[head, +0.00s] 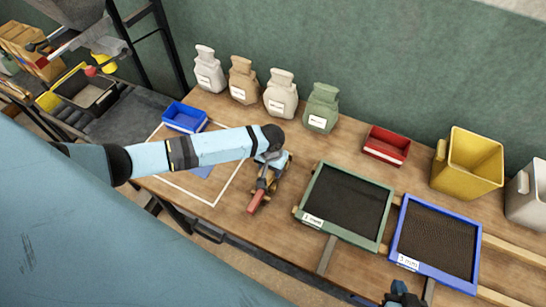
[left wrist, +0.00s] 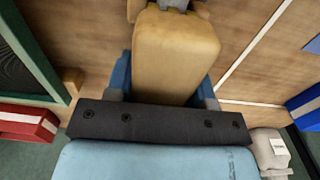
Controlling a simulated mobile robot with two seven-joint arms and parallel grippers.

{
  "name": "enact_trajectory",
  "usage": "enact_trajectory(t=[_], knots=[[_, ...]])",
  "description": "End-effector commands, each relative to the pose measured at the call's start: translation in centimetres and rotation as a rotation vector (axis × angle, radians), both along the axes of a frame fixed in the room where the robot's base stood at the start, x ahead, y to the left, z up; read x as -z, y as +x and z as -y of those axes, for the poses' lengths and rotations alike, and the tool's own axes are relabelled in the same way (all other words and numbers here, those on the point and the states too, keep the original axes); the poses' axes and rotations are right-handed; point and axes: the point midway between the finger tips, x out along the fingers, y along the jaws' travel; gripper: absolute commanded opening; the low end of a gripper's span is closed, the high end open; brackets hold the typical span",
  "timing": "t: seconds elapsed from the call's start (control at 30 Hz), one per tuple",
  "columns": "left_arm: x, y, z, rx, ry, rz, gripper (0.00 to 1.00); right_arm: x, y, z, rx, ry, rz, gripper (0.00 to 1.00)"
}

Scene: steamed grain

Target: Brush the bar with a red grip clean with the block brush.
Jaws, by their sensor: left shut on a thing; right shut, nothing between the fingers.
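The bar's red grip (head: 256,201) points toward the front edge of the wooden table in the head view. The rest of the bar is mostly hidden under my left gripper (head: 268,168). That gripper is shut on the tan block brush (left wrist: 175,55), which fills the space between its blue fingers in the left wrist view. A bit of grey shows at the brush's far end; I cannot tell whether the brush touches the bar. My right gripper (head: 400,297) is at the bottom edge of the head view, shut and empty.
A green-framed sieve (head: 309,219) and a blue-framed sieve (head: 398,233) lie to the right. Behind are several sacks (head: 281,95), a red bin (head: 387,146) and a yellow bin (head: 468,162). A blue bin (head: 184,118) stands by a white outline (head: 215,204) beneath my left arm.

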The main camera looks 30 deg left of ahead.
Motion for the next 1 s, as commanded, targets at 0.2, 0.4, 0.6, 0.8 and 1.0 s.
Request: enact_trajectory(t=[0.2,0.4,0.6,0.8,1.0], knots=[[0.1,1.1,0.0,-0.001,0.000,0.001,0.30,0.3,0.0,0.0,0.000,0.000,0.000,0.00],[0.1,2.4,-0.1,-0.001,0.001,0.001,0.30,0.6,0.0,0.0,0.000,0.000,0.000,0.00],[0.1,2.8,-0.1,0.000,0.001,0.001,0.30,0.6,0.0,0.0,0.000,0.000,0.000,0.00],[0.1,4.0,-0.2,-0.001,0.000,0.001,0.30,1.0,0.0,0.0,0.000,0.000,0.001,0.00],[0.0,5.0,-0.3,-0.001,0.000,0.001,0.30,1.2,0.0,0.0,0.000,0.000,0.000,0.00]])
